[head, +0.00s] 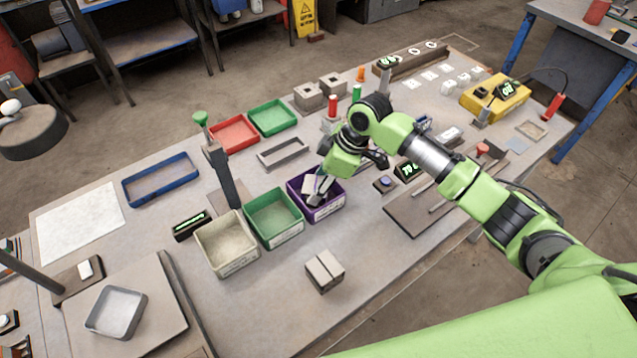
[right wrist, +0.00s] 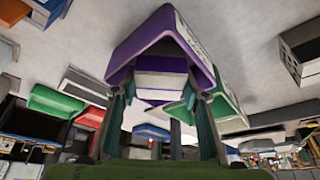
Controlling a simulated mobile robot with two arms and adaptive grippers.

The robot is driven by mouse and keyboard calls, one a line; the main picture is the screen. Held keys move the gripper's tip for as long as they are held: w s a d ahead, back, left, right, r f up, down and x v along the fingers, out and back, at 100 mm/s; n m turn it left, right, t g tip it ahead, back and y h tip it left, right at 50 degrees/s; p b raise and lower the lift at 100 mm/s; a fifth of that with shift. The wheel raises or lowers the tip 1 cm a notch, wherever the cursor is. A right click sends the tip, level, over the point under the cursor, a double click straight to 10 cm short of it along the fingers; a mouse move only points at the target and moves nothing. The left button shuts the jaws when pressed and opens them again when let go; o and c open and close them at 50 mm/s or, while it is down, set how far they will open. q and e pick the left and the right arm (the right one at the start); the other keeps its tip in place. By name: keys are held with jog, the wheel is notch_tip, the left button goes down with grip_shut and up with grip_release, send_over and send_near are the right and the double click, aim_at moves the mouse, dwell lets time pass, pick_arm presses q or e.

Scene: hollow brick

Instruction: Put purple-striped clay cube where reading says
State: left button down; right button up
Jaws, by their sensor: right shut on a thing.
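My right gripper (head: 320,190) reaches down into the purple bin (head: 330,208) and is shut on the purple-striped clay cube (head: 310,184). In the right wrist view the pale cube with its purple band (right wrist: 160,82) sits between the two fingers, with the purple bin (right wrist: 205,72) around it. I cannot tell whether the cube touches the bin floor. A dark display (head: 408,170) with green characters, partly behind my arm, seems to read "70 g". Another lit display (head: 188,224) stands at the left of the bins, too small to read. My left gripper is out of view.
A green bin (head: 290,234) and a beige bin (head: 247,262) stand in a row left of the purple one. A grey split block (head: 325,271) lies in front. A blue tray (head: 160,180), red tray (head: 235,134) and hollow bricks (head: 308,97) are farther back.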

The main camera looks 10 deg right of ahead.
jog(key=shift+f, duration=0.1)
jog(key=o, duration=1.1)
jog(key=b+v, duration=0.1)
jog(key=v, duration=1.1)
jog(key=shift+b, duration=0.4)
